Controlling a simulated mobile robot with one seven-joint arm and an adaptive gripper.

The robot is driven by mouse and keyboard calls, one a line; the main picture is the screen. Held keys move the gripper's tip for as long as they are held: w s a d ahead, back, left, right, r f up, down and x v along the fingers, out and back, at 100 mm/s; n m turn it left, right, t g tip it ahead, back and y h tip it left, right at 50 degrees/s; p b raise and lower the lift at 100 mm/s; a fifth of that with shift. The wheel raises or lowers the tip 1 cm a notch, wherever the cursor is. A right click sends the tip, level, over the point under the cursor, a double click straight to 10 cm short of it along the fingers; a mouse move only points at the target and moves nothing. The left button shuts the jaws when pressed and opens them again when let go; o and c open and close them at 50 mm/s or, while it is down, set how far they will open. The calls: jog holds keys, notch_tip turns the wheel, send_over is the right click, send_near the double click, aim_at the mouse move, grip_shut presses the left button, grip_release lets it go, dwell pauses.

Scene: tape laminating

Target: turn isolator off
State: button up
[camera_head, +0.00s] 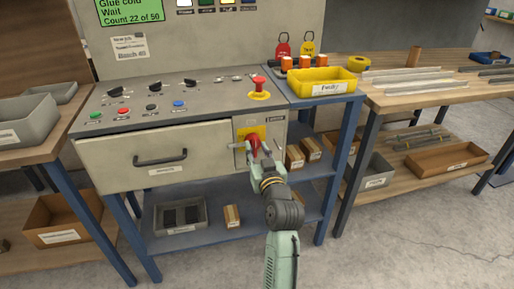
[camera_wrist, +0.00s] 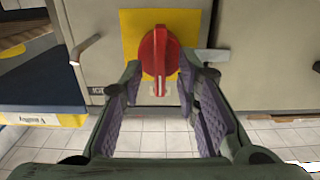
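The isolator is a red rotary handle (camera_wrist: 158,52) on a yellow plate (camera_wrist: 190,26), on the front of the machine cabinet. In the wrist view its grip bar stands about upright. The handle also shows in the head view (camera_head: 253,142), partly covered by my arm, with a bit of the yellow plate (camera_head: 243,133) around it. My gripper (camera_wrist: 158,88) is open in front of the handle, with one finger on each side of its lower part. I cannot tell whether the fingers touch it.
A drawer with a black handle (camera_head: 160,159) is left of the isolator. A grey lever (camera_wrist: 86,48) sticks out beside the plate. A red emergency stop (camera_head: 259,84) is on the panel above. A yellow bin (camera_head: 322,82) stands to the right.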

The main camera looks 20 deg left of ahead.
jog(key=shift+w+a, duration=0.15)
grip_shut()
dwell(0.4)
dwell(0.5)
